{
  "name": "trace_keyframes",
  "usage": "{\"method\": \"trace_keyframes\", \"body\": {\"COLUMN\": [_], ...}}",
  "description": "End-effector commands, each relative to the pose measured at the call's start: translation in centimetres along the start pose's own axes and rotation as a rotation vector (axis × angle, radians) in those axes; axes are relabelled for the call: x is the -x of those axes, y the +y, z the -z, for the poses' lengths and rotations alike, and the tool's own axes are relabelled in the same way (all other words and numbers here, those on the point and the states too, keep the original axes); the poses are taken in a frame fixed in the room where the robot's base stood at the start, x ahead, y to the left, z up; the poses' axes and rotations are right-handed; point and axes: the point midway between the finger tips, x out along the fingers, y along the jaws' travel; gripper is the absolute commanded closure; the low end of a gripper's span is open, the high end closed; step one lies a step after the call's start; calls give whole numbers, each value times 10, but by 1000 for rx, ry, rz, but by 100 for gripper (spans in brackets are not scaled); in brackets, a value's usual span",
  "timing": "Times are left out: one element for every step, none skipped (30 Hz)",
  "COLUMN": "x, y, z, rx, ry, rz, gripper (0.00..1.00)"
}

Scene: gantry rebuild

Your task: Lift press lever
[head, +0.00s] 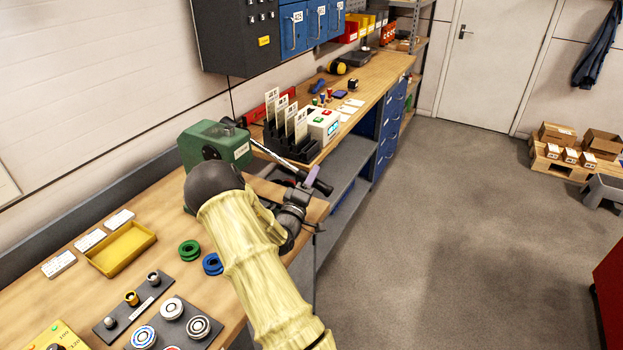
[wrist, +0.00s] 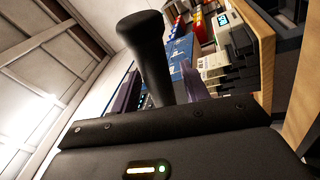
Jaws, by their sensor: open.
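The green press (head: 215,145) stands at the far end of the near bench. Its lever (head: 275,158) slopes down to the right from the press to a black grip (head: 323,187). My gripper (head: 310,179) is at the grip end of the lever, partly hidden by my own arm. In the wrist view the black grip (wrist: 153,62) appears between the two purple fingers of my gripper (wrist: 160,85). The fingers are open, with the grip between them in the picture. I cannot tell whether either finger touches it.
A black card rack (head: 290,145) and a white device (head: 323,125) stand on the bench behind the lever. A yellow tray (head: 122,248) and green and blue rings (head: 189,250) lie on the near bench.

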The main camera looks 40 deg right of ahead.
Motion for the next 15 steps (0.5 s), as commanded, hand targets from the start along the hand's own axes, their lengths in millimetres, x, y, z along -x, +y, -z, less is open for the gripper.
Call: {"method": "trace_keyframes", "body": {"x": [0,0,0,0,0,0,0,0,1,1,1,1,1,1,1], "y": [0,0,0,0,0,0,0,0,0,0,0,0,0,0,0], "z": [0,0,0,0,0,0,0,0,0,0,0,0,0,0,0], "rx": [0,0,0,0,0,0,0,0,0,0,0,0,0,0,0], "ry": [0,0,0,0,0,0,0,0,0,0,0,0,0,0,0], "rz": [0,0,0,0,0,0,0,0,0,0,0,0,0,0,0], "gripper": [55,55,55,55,60,68,74,80,88,94,100,100,100,100,100]}}
